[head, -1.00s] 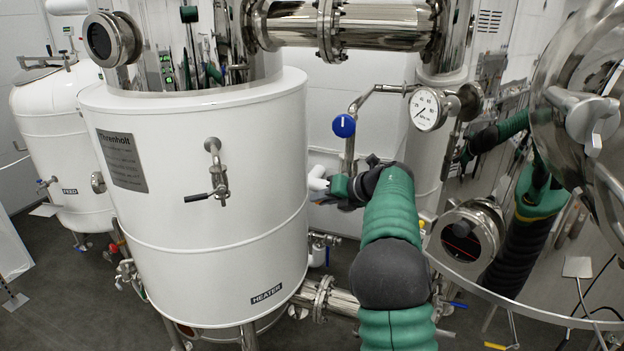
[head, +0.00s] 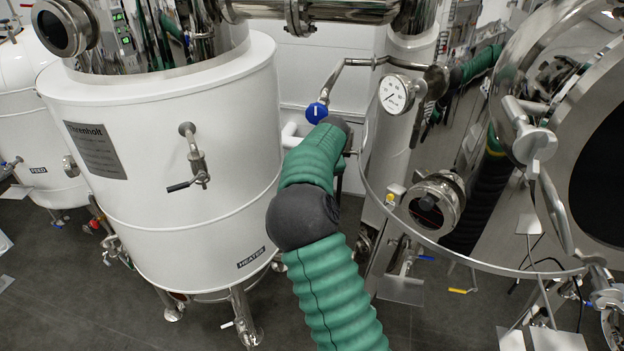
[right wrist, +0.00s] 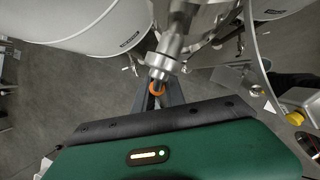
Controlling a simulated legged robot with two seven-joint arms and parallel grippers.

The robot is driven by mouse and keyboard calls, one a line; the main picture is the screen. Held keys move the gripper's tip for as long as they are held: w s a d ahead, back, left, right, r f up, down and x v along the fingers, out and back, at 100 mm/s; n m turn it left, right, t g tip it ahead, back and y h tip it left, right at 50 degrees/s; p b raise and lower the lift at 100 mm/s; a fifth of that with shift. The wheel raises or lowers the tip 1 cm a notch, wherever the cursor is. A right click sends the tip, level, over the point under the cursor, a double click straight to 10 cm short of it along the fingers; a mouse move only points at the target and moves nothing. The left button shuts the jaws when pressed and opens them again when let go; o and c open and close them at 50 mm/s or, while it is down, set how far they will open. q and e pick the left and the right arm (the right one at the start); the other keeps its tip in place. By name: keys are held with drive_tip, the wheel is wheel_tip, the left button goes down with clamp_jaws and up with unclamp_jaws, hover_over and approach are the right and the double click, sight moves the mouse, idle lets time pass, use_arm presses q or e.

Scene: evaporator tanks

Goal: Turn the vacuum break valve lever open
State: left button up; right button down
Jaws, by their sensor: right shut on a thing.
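A steel pipe with a round blue knob (head: 317,112) stands just beyond my right arm in the head view. That arm reaches up from the bottom, and its forearm and wrist hide my right gripper there. In the right wrist view, my right gripper (right wrist: 157,98) has its dark fingers close together at the lower end of a steel valve fitting (right wrist: 172,50). An orange ring (right wrist: 157,88) shows between the fingertips. The gripper is shut on a part there, seemingly the valve lever; its shape is mostly hidden. My left gripper is in neither view.
The white heater tank (head: 160,150) stands left of my arm, with a small handle (head: 187,185) on its front. A pressure gauge (head: 395,94) and a large polished tank with a flanged port (head: 433,203) are to the right. Grey floor (head: 440,325) is open below.

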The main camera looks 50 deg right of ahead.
drive_tip(key=shift+d+r, duration=0.3)
drive_tip(key=shift+r, duration=0.1)
drive_tip(key=c, duration=1.5)
unclamp_jaws()
drive_tip(key=shift+f, duration=0.1)
drive_tip(key=shift+o, duration=0.6)
drive_tip(key=shift+f, duration=0.2)
drive_tip(key=shift+r, duration=0.1)
